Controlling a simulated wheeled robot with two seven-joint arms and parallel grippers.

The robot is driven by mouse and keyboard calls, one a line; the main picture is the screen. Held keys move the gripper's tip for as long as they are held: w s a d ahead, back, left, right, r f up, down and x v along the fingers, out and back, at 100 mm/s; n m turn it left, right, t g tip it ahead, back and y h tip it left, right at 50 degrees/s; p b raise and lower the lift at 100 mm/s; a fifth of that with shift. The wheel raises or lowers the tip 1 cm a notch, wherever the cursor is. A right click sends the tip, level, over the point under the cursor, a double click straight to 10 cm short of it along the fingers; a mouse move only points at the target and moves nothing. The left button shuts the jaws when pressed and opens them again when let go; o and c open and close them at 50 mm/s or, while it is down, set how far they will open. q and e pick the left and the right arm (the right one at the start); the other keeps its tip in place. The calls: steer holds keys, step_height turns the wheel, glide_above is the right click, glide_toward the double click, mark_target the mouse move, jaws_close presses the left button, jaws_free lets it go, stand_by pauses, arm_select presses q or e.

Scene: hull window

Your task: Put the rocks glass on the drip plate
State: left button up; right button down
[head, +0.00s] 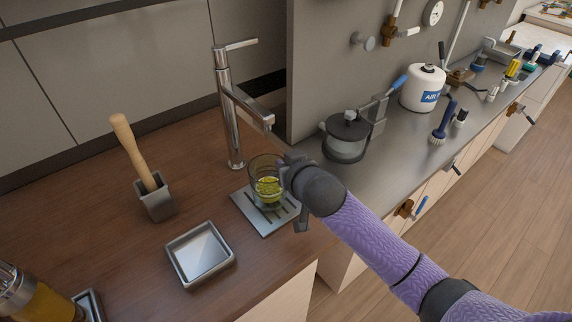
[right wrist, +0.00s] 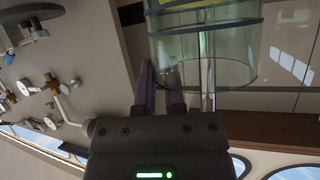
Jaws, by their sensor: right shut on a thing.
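The rocks glass (head: 266,185) is clear, with yellow-green contents low inside. In the head view it is upright over the drip plate (head: 250,217), a square metal plate with dark slots on the wooden counter. I cannot tell whether its base touches the plate. My right gripper (head: 287,178) comes in from the right and is shut on the glass at its side wall. The glass (right wrist: 205,50) fills the top of the right wrist view, just beyond the fingers (right wrist: 160,95). My left gripper is not in view.
A chrome tap (head: 232,110) stands behind the plate. A square metal tray (head: 200,254) and a holder (head: 157,201) with a wooden muddler (head: 132,148) are to the left. A lidded pot (head: 346,138) stands to the right beside a grey partition (head: 330,60).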

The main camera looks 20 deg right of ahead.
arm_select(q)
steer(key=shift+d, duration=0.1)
arm_select(e)
steer(key=c, duration=0.7)
jaws_free()
steer(key=shift+c, duration=0.2)
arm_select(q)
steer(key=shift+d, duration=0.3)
arm_select(e)
steer(key=shift+o, duration=0.3)
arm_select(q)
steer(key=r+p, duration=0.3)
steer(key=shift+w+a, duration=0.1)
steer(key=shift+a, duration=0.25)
arm_select(e)
steer(key=v, duration=1.2)
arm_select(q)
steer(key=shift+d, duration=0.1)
